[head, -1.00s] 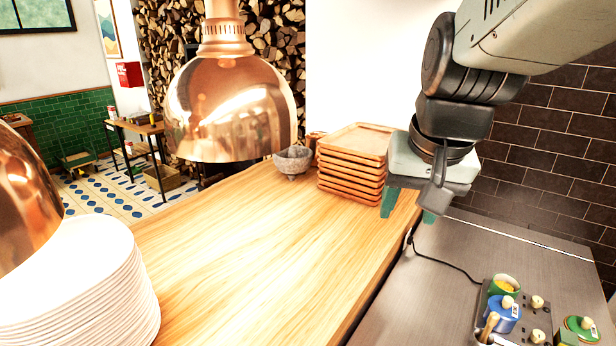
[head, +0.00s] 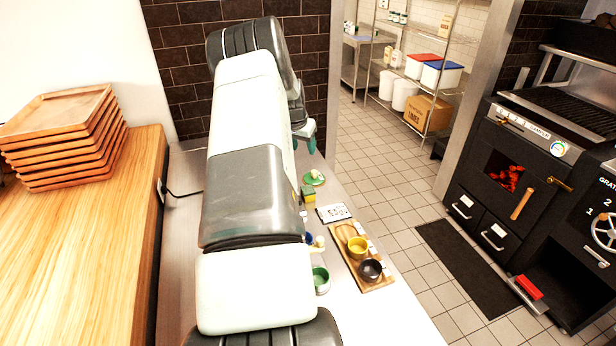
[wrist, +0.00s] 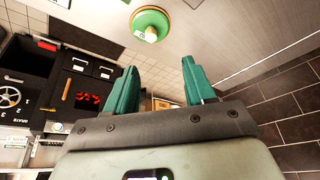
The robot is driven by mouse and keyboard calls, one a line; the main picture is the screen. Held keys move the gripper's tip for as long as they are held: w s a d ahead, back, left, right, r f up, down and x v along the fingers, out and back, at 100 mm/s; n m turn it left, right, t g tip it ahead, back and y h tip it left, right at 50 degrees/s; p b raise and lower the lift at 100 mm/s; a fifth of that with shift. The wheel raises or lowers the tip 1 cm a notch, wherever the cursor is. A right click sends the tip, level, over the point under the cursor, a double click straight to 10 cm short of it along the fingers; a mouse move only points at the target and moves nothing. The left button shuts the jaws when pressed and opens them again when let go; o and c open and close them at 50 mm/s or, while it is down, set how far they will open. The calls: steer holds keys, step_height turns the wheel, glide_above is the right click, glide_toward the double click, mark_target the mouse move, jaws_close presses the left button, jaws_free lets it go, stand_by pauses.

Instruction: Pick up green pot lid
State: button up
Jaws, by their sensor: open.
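The green pot lid (head: 314,179) is a round green disc with a pale knob, lying on the grey counter (head: 345,320) beyond my arm. It also shows at the top of the wrist view (wrist: 151,24), ahead of my fingertips and a little left of the middle between them. My gripper (head: 309,137) is partly hidden behind my arm in the head view. In the wrist view its two teal fingers (wrist: 160,82) are spread apart with nothing between them. The gripper is apart from the lid.
Near the lid are a yellow-green block (head: 308,194) and a white card (head: 333,212). A wooden board (head: 380,283) holds a yellow pot (head: 357,247) and a dark pot (head: 370,270). A green pot (head: 320,279) is partly hidden by my arm. Stacked trays (head: 65,135) stand left.

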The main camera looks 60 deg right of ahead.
glide_above(314, 171)
steer(key=a, duration=0.2)
steer(key=f, duration=0.7)
steer(key=shift+s+a, duration=0.2)
steer(key=x, duration=0.4)
steer(key=shift+a+f, duration=0.1)
steer(key=shift+a, duration=0.2)
steer(key=shift+x, duration=0.8)
steer(key=shift+c, duration=0.5)
jaws_close()
